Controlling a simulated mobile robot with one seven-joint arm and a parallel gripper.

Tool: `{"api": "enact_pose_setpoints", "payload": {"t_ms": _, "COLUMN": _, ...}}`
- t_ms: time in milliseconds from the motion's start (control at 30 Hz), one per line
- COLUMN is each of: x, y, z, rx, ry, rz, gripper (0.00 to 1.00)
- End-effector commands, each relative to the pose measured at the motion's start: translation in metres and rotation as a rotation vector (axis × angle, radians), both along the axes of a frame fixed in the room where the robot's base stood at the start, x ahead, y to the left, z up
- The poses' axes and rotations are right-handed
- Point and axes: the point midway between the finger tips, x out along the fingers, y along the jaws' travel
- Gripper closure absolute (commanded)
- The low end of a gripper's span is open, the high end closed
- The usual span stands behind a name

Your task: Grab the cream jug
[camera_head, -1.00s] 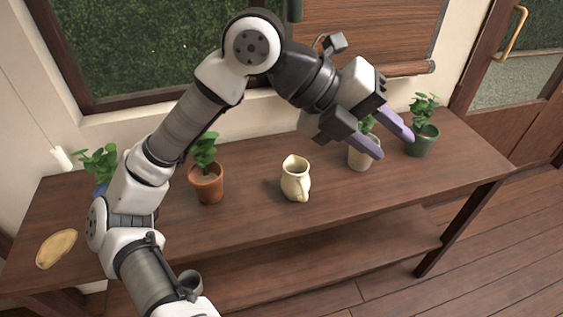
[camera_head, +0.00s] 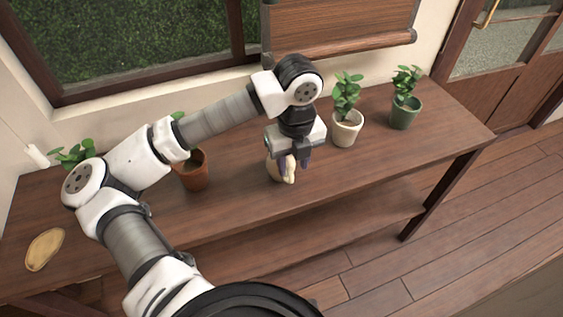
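The cream jug (camera_head: 289,176) stands on the brown wooden table (camera_head: 240,208), near the middle. My gripper (camera_head: 293,164) points down right at the jug, and its body hides the jug's upper part. I cannot tell whether either finger touches the jug.
A terracotta pot (camera_head: 194,175) stands left of the jug, partly behind my arm. A white pot (camera_head: 345,131) and a green pot (camera_head: 405,115) stand to the right. A tan oval board (camera_head: 45,249) lies at the left end. The table's front is clear.

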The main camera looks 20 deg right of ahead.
Motion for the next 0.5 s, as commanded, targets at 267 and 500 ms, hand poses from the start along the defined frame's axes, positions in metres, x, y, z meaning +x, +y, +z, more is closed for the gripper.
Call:
{"api": "enact_pose_setpoints", "payload": {"t_ms": 267, "x": 0.002, "y": 0.006, "z": -0.028, "rx": -0.003, "ry": 0.005, "rz": 0.001, "gripper": 0.63}}
{"api": "enact_pose_setpoints", "payload": {"t_ms": 500, "x": 0.002, "y": 0.006, "z": -0.052, "rx": -0.002, "ry": 0.002, "rz": 0.0, "gripper": 0.63}}
